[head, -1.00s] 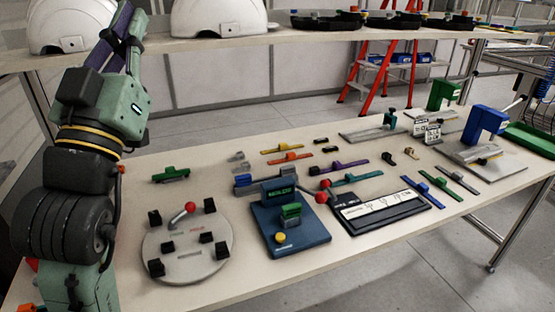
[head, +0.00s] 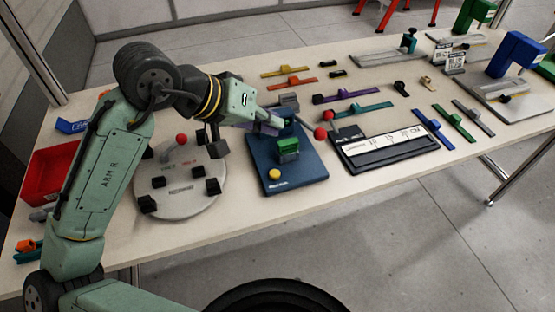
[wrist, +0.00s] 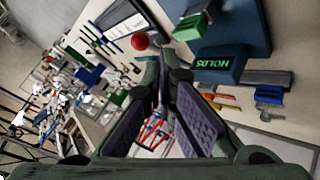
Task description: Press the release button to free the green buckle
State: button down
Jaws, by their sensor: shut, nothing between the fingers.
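The blue test fixture (head: 308,178) stands on the table with the green buckle (head: 288,146) on its top and a round yellow button (head: 274,174) near its front left corner. The buckle also shows at the top of the wrist view (wrist: 197,24), beside the fixture's display block (wrist: 220,64), which reads "HOLDS". The yellow button is not visible in the wrist view. My gripper (head: 277,123) is shut and empty, above the rear part of the fixture, behind the buckle and apart from the button. Its fingers (wrist: 164,72) show in the wrist view with nothing held.
A round grey plate (head: 180,205) with black blocks and a red-knobbed lever lies left of the fixture. A black-framed gauge (head: 392,145) with a red knob (head: 320,134) lies close on the right. Coloured straps lie behind. Bare table lies in front of the fixture.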

aim_at(272, 171)
jog(key=shift+s+f+g, duration=0.25)
jog(key=shift+f+g, duration=0.05)
jog(key=shift+f, duration=0.1)
notch_tip(272, 171, down, 9)
jog(key=b, duration=0.7)
jog(key=shift+r, duration=0.2)
dwell(1.0)
jog(key=shift+f+b, duration=0.4)
jog(key=shift+b, duration=0.05)
jog(key=shift+f+b, duration=0.35)
jog(key=shift+f, duration=0.15)
dwell(0.5)
jog(key=shift+r, duration=0.15)
jog(key=shift+r+p, duration=0.8)
jog(key=shift+p, duration=0.05)
